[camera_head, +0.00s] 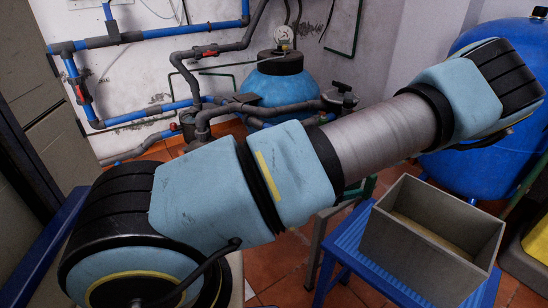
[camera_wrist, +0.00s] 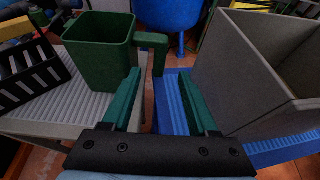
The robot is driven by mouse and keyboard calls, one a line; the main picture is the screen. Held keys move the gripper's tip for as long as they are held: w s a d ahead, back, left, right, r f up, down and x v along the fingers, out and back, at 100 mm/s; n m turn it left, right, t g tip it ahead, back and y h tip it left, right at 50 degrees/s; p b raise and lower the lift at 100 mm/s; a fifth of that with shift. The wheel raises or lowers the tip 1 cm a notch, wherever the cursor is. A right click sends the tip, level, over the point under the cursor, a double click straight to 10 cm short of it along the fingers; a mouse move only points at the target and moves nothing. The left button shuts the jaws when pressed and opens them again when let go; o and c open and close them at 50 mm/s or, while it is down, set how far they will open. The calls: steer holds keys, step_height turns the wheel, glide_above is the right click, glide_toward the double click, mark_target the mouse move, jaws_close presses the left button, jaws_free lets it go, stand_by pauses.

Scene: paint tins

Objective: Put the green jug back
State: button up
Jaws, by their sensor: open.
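The green jug (camera_wrist: 97,62) is a square, open-topped vessel with a handle (camera_wrist: 152,41) on its right side. In the wrist view it stands upright on a grey ribbed surface (camera_wrist: 30,127), left of and beyond my gripper (camera_wrist: 160,72). My gripper is open with nothing between its two teal fingers. The handle shows ahead of the fingertips, nearer the left one; I cannot tell whether they touch. In the head view my arm crosses the picture and the gripper is out of sight. The jug cannot be made out clearly there.
A grey open box (camera_head: 432,235) stands on a blue ribbed table (camera_head: 352,252); the box also shows close by my right finger in the wrist view (camera_wrist: 240,75). A black slotted holder (camera_wrist: 30,75) is left of the jug. A blue tank (camera_head: 455,180) stands behind.

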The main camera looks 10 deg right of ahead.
steer(key=w+a+r+n+t+y, duration=0.1)
steer(key=w+a+n+y, duration=0.35)
steer(key=a+n, duration=0.55)
steer(key=w+a+r+n+t+y, duration=0.1)
steer(key=w+a+n+y, duration=0.4)
steer(key=n, duration=0.8)
steer(key=s+a+r+n+g, duration=0.2)
steer(key=s+a+r+n, duration=0.1)
steer(key=n, duration=0.5)
steer(key=s+a+r+n+g+y, duration=0.1)
steer(key=s+a+r+n, duration=0.3)
steer(key=a+n, duration=0.4)
steer(key=s+a+r+n+g+y, duration=0.1)
steer(key=s+a+r+n+g, duration=0.2)
steer(key=n, duration=0.5)
step_height(320, 180, up, 3)
steer(key=shift+s+a+f+g, duration=0.1)
steer(key=shift+s+a+g, duration=0.3)
steer(key=shift+a, duration=0.8)
steer(key=shift+w, duration=0.15)
step_height(320, 180, up, 17)
steer(key=p, duration=1.6)
steer(key=shift+f, duration=0.2)
